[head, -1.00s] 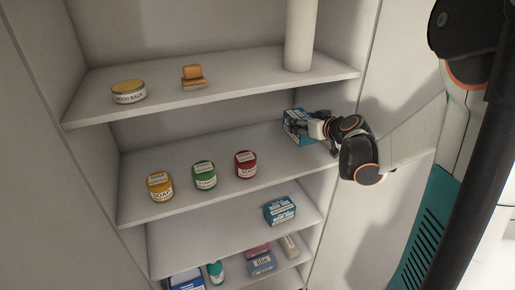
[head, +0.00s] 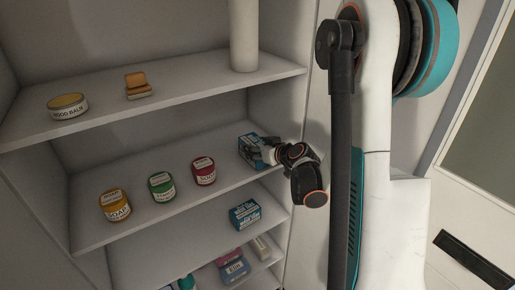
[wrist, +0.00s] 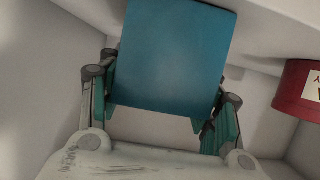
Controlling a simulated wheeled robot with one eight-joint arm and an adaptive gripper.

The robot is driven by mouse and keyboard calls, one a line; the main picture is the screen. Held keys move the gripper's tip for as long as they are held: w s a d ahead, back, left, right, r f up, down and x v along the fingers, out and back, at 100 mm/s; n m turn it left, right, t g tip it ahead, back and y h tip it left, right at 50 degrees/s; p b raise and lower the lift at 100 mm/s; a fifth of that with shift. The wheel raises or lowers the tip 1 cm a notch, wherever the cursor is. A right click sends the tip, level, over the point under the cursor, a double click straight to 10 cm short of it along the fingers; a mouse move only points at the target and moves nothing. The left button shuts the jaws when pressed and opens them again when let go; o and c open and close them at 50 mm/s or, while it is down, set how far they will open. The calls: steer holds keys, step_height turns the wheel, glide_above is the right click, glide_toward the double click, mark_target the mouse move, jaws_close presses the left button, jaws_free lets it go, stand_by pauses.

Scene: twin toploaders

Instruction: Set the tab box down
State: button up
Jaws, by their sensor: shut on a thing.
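My gripper (head: 268,153) is shut on a blue box (head: 249,146) with white print, at the right end of the middle shelf (head: 150,222). I cannot tell whether the box touches the shelf. In the wrist view the box (wrist: 172,52) shows a plain blue face between the two fingers of my gripper (wrist: 165,112). A similar blue box (head: 244,215) stands on the shelf below.
Red (head: 203,171), green (head: 161,187) and yellow (head: 114,206) jars stand left of the held box. The red jar (wrist: 299,90) is close on the right in the wrist view. The upper shelf (head: 180,93) is above, and the cabinet's side wall is close.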

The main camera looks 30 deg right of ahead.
steer(key=shift+f, duration=0.15)
steer(key=o, duration=1.4)
steer(key=shift+c, duration=0.2)
steer(key=shift+r, duration=0.3)
steer(key=v, duration=1.2)
